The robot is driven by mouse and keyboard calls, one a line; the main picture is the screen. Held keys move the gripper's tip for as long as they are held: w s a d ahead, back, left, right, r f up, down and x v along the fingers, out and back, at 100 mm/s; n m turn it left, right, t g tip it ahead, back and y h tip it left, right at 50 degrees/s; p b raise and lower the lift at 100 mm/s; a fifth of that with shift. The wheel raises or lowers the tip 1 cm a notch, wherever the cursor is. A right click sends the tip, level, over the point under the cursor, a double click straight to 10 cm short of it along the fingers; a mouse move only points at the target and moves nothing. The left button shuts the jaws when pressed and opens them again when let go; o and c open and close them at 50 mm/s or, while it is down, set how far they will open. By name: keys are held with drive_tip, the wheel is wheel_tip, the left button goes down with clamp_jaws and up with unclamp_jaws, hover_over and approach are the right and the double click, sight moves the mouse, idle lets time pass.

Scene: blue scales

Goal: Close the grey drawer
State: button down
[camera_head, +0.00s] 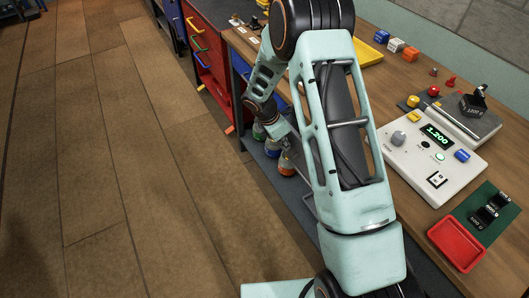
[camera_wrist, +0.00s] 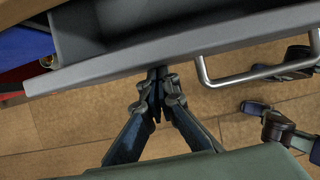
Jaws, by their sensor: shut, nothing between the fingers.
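The grey drawer (camera_wrist: 150,57) crosses the top of the wrist view and stands open, with part of its dark inside showing behind the front panel. Its metal bar handle (camera_wrist: 257,75) is on the front panel, right of my gripper. My gripper (camera_wrist: 158,76) is shut and empty. Its fingertips point at the outer face of the panel, left of the handle, and are at or very near it; I cannot tell if they touch.
The wooden bench carries a white scale (camera_head: 420,160), a red tray (camera_head: 457,243) and a green mat (camera_head: 483,205). Flasks (camera_head: 286,166) stand below the bench. A red cabinet (camera_head: 207,62) with coloured handles is farther back. The wooden floor (camera_head: 130,150) at left is clear.

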sight(294, 139)
drive_tip(key=w+d, duration=0.1)
drive_tip(key=d, duration=0.1)
drive_tip(key=w+d, duration=0.1)
drive_tip(key=d, duration=0.1)
drive_tip(key=w+d, duration=0.1)
drive_tip(key=d, duration=0.2)
drive_tip(key=shift+w, duration=0.25)
drive_tip(key=shift+d, duration=0.3)
drive_tip(key=shift+w+d+r, duration=0.1)
drive_tip(key=a, duration=0.1)
drive_tip(key=s+a, duration=0.1)
drive_tip(key=a, duration=0.1)
drive_tip(key=s+a, duration=0.1)
drive_tip(key=shift+a, duration=0.25)
drive_tip(key=v, duration=0.9)
drive_tip(key=shift+a+r, duration=0.1)
drive_tip(key=shift+r, duration=0.3)
